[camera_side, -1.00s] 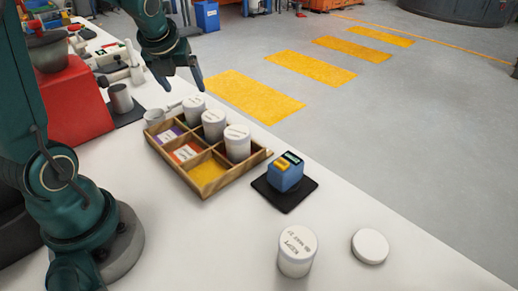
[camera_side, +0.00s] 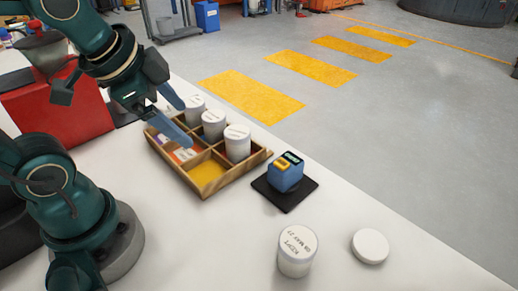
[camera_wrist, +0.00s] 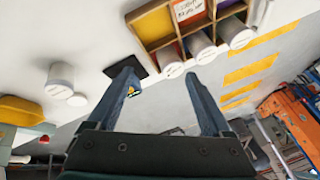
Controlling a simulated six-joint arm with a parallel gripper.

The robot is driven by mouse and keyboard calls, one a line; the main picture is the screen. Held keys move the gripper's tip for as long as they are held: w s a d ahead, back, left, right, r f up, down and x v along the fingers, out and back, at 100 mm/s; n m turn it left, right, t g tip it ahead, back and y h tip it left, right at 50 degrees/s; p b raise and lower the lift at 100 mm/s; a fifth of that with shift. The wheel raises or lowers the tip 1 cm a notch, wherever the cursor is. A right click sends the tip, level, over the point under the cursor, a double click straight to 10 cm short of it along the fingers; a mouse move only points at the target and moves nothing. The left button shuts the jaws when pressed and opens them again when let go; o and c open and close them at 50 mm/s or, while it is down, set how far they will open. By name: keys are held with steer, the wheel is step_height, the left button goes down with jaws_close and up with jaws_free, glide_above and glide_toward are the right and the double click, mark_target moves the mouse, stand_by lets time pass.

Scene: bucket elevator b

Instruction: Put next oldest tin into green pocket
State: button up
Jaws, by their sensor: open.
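A wooden divided tray (camera_side: 228,182) holds several compartments. Three white tins stand in its far row: left (camera_side: 196,107), middle (camera_side: 213,124) and right (camera_side: 238,143). They also show in the wrist view (camera_wrist: 200,47). My gripper (camera_side: 183,120) is open and empty, above the tray's left part.
A blue block (camera_side: 285,176) with yellow and green tops sits on a black pad (camera_side: 297,196) right of the tray. A flat white disc (camera_side: 370,246) lies right of the front tin. A red block (camera_side: 60,115) stands at left. The front bench is otherwise clear.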

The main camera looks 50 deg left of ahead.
steer(key=s+d+n, duration=0.1)
steer(key=n, duration=0.1)
steer(key=s+d+n, duration=0.1)
steer(key=n, duration=0.1)
steer(key=s+n+h, duration=0.1)
steer(key=shift+s+d+f+n, duration=0.15)
steer(key=shift+d+f+n, duration=0.2)
steer(key=shift+d+n, duration=0.05)
